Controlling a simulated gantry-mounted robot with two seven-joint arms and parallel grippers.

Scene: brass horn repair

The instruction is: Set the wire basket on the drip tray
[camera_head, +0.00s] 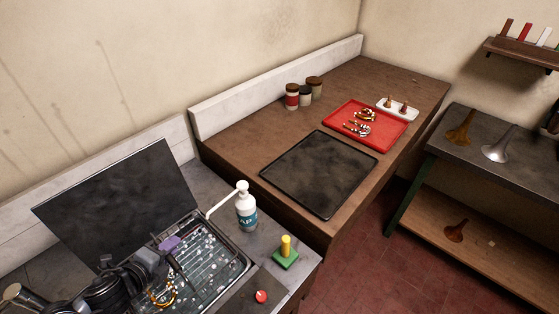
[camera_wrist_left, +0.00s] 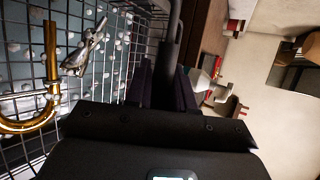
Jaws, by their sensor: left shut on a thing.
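The wire basket (camera_head: 205,262) is at or in the open metal tank at lower left. I cannot tell whether it is lifted clear. In the left wrist view, its wire mesh (camera_wrist_left: 75,105) fills the left side, with a curved brass tube (camera_wrist_left: 50,75) and a silver part (camera_wrist_left: 84,48) inside. My left gripper (camera_head: 172,250) is shut on the basket's dark handle (camera_wrist_left: 173,38), and its fingers (camera_wrist_left: 163,88) also show in the wrist view. The black drip tray (camera_head: 318,172) lies flat and empty on the brown counter. My right gripper is not in view.
The tank's raised dark lid (camera_head: 120,200) stands behind it. A pump bottle (camera_head: 246,208) and a green block with a yellow peg (camera_head: 285,252) stand between tank and tray. A red tray (camera_head: 365,128) with parts and several jars (camera_head: 304,93) are beyond the drip tray.

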